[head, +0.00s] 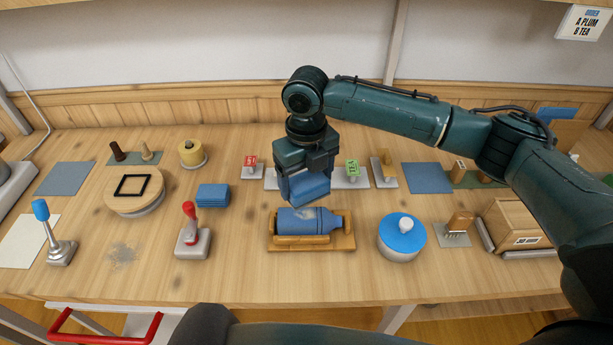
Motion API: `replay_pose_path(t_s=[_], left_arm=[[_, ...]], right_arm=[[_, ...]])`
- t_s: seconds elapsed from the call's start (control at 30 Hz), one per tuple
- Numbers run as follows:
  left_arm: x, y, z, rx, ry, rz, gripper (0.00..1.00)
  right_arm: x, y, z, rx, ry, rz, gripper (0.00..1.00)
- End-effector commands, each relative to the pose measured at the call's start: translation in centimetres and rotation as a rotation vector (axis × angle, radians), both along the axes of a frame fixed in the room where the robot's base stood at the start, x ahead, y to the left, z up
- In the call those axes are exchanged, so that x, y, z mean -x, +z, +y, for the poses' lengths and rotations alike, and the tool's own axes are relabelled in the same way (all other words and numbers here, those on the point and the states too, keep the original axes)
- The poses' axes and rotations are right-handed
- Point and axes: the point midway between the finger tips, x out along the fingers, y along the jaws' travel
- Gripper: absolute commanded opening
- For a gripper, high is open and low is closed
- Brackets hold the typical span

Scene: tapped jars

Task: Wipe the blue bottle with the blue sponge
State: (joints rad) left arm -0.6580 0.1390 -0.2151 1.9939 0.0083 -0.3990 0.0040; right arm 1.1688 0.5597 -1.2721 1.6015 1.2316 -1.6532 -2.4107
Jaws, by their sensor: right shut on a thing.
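The blue bottle (320,222) lies on its side in a wooden cradle (312,243) near the middle of the table. A pale smudge shows on its upper side. My right gripper (305,178) is shut on the blue sponge (309,190), just behind and above the bottle. A narrow gap seems to separate the sponge from the bottle, but I cannot be sure that they are apart. The gripper hides part of the sponge. My left gripper is not in view.
A blue folded stack (213,195) and a red-handled lever (191,230) stand left of the cradle. A blue-lidded jar (402,237) stands close on its right. Red and green stamps (352,170) stand behind. Bare table lies front left, around a grey dusty patch (123,254).

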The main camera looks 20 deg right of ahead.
Motion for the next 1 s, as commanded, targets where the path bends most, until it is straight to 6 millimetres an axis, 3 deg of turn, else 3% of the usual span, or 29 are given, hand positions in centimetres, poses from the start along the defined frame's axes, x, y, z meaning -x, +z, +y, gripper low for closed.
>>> replay_pose_path(t_s=[0.23, 0.4, 0.7, 1.0], left_arm=[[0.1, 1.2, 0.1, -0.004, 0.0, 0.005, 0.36], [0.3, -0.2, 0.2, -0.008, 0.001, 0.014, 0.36], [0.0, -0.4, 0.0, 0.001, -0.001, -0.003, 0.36], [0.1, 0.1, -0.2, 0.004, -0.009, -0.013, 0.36]], right_arm=[[0.1, 0.4, 0.0, -0.001, -0.001, 0.003, 0.58], [0.0, -1.5, 0.0, -0.001, -0.001, 0.002, 0.58], [0.0, -4.6, 0.0, -0.002, -0.002, 0.001, 0.58], [0.0, -5.2, 0.0, -0.001, -0.002, 0.001, 0.58]])
